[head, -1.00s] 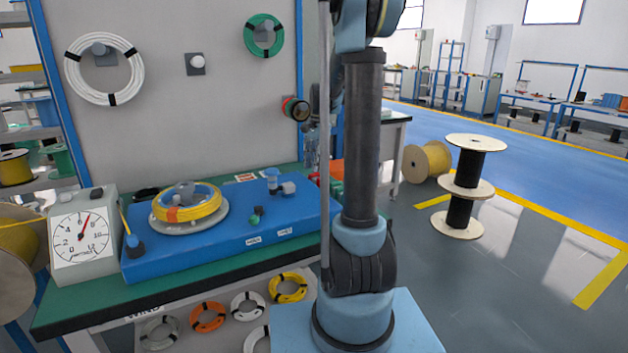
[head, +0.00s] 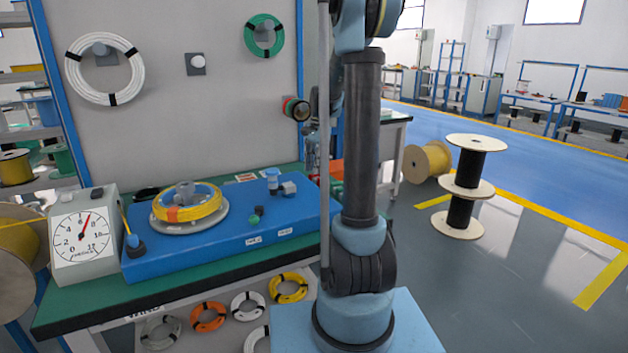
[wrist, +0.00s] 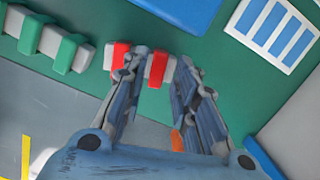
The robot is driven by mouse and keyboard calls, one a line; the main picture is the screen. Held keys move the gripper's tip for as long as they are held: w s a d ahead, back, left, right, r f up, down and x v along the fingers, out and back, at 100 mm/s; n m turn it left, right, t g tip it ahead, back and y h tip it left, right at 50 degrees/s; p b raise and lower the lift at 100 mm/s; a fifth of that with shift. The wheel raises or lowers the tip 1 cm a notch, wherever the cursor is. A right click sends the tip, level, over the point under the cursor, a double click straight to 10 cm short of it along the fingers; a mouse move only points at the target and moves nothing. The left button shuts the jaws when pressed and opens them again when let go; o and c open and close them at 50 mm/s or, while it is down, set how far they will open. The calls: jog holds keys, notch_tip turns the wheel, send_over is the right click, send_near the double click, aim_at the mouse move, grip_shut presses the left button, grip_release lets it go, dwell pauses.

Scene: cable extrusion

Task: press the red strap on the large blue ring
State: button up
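In the wrist view, two red straps sit on a pale bar on a green surface. One red strap (wrist: 157,70) lies between the fingers of my gripper (wrist: 164,56). The other red strap (wrist: 119,56) lies just left of the left finger. My gripper is open, its fingers on either side of the first strap with gaps visible; whether either finger touches the bar is unclear. In the head view, my arm hides most of the gripper area. I see no large blue ring in either view.
Green straps (wrist: 67,53) sit on a pale bar at left. A blue box (head: 215,240) on the green bench carries a yellow coil (head: 187,205). A dial gauge (head: 84,238) stands left. White (head: 104,95) and green (head: 264,36) rings hang on the panel.

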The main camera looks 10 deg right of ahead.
jog(key=shift+f, duration=0.75)
jog(key=shift+r, duration=0.15)
dwell(0.3)
jog(key=c, duration=0.6)
jog(key=shift+r, duration=0.1)
jog(key=shift+r, duration=3.9)
jog(key=shift+a, duration=0.1)
